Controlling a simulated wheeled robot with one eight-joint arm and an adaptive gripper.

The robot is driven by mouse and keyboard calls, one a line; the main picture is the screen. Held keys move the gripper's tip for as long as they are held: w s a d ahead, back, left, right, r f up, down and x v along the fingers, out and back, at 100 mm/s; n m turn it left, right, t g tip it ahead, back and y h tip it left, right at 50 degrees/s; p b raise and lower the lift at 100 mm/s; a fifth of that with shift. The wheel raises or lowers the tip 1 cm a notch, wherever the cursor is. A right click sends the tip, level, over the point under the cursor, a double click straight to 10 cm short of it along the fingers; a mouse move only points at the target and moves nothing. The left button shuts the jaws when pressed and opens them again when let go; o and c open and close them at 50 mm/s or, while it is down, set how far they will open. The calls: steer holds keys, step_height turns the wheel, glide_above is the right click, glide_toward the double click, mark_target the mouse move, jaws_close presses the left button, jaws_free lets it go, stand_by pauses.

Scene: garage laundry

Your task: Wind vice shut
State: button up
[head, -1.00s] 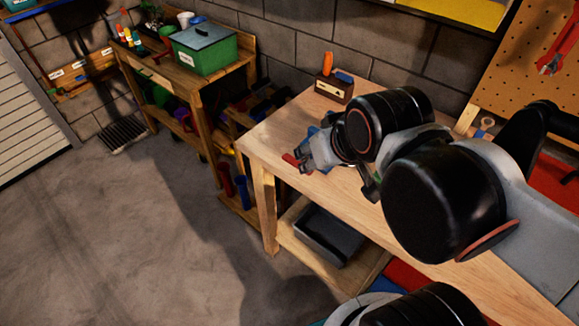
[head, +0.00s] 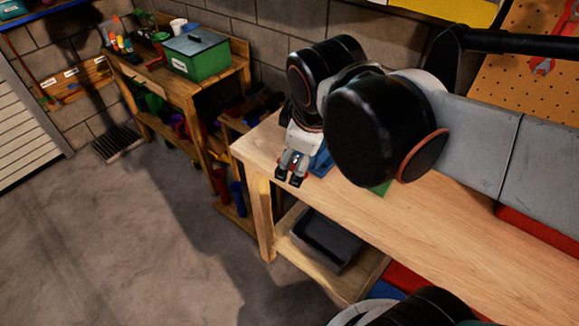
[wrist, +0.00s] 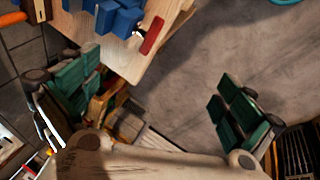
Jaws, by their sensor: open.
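The blue vice (head: 321,160) is at the left end of the wooden workbench, mostly hidden behind my arm and gripper in the head view. In the wrist view the vice (wrist: 122,17) is at the top, with its red handle (wrist: 153,35) at the bench edge. My gripper (head: 289,181) points downward by the bench's left end, in front of the vice. In the wrist view my gripper (wrist: 160,104) has its two green-padded fingers wide apart, with nothing between them. The handle lies beyond the fingers, apart from them.
The workbench (head: 440,225) is bare along its front. A grey bin (head: 327,240) sits on its lower shelf. A second bench at the back left carries a green box (head: 196,56). The concrete floor (head: 130,235) to the left is clear.

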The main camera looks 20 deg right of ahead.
steer(key=w+a+f+n+g+h+b, duration=0.25)
steer(key=w+n, duration=0.35)
steer(key=n, duration=0.6)
steer(key=n+b, duration=0.3)
steer(key=b, duration=0.3)
glide_toward(291, 167)
steer(key=x, duration=0.8)
steer(key=shift+p, duration=0.3)
